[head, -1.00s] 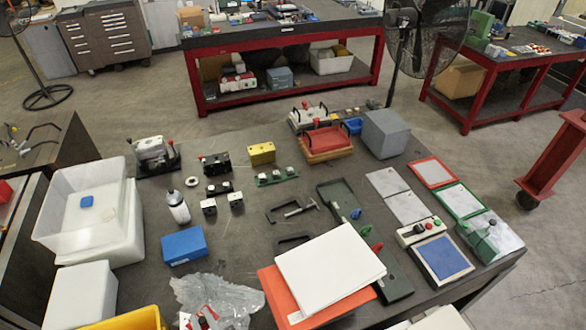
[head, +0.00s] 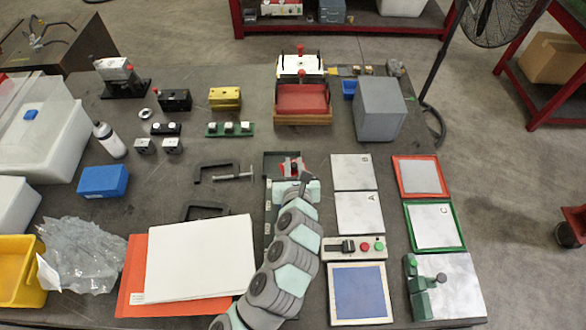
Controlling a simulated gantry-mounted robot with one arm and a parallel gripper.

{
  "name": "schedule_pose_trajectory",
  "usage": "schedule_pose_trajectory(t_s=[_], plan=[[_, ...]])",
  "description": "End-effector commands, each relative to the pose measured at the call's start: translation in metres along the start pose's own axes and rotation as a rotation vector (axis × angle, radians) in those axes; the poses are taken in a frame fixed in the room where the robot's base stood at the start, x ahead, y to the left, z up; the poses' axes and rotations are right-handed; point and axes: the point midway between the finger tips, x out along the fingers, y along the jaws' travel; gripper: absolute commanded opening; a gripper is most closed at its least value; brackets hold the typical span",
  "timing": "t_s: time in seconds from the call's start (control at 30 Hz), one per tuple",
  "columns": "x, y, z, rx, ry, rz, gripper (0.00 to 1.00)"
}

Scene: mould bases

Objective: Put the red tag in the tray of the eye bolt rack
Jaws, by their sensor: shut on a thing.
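The eye bolt rack (head: 269,163) is a long dark green holder running front to back right of the middle of the table. An open tray end lies at its far end. My arm reaches over the rack from the front and hides most of its length. My gripper (head: 291,168) is shut at the far tray end, with small red patches at its fingers. The red tag (head: 291,162) seems to be held there, over or in the tray. It is too small to tell whether it touches the tray floor.
Black clamps (head: 222,172) and a white panel on an orange one (head: 135,290) lie left of the rack. Flat grey plates (head: 352,172) and a button box (head: 368,246) lie close on its right. A red-topped mould base (head: 302,100) stands just behind.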

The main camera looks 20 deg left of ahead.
Motion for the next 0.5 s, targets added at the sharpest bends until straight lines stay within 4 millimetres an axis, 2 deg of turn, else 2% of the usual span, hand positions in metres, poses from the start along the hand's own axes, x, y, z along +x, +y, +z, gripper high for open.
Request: schedule_pose_trajectory(t_s=[0.03, 0.2, 0.37, 0.5], plan=[[0.023, 0.013, 0.001, -0.025, -0.009, 0.047, 0.00], [0.077, 0.058, 0.016, -0.097, -0.004, 0.219, 0.00], [0.119, 0.088, 0.020, -0.159, 0.001, 0.373, 0.00], [0.149, 0.101, 0.020, -0.210, 0.000, 0.492, 0.00]])
